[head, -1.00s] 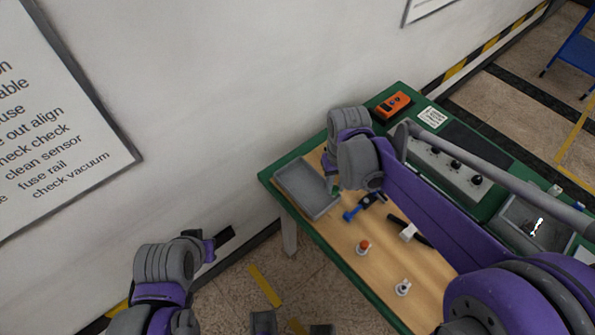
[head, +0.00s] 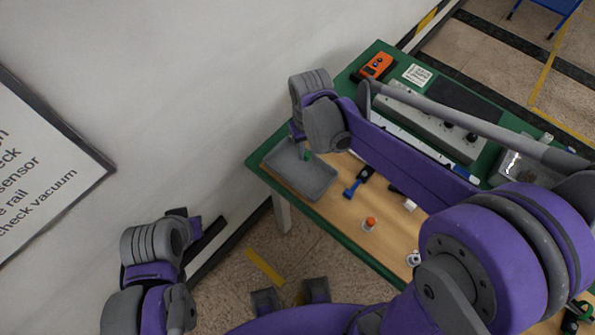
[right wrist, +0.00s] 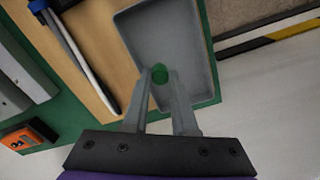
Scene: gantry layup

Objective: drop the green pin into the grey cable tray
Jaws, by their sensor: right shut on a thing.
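The grey cable tray (head: 312,184) lies at the near left end of the table in the head view. It also shows in the right wrist view (right wrist: 165,25), and it looks empty. My right gripper (right wrist: 165,75) is shut on the green pin (right wrist: 159,72) and holds it over the tray. In the head view a bit of green pin (head: 307,155) shows below the right wrist, and the fingers there are mostly hidden. My left gripper (head: 207,228) is off the table at the lower left, and its jaws are too unclear to judge.
A blue-handled tool (head: 353,187), an orange-topped part (head: 370,223) and a white part (head: 412,258) lie on the wooden top. An orange device (head: 376,65) and a grey control box (head: 430,125) stand at the back. The wall borders the table's left side.

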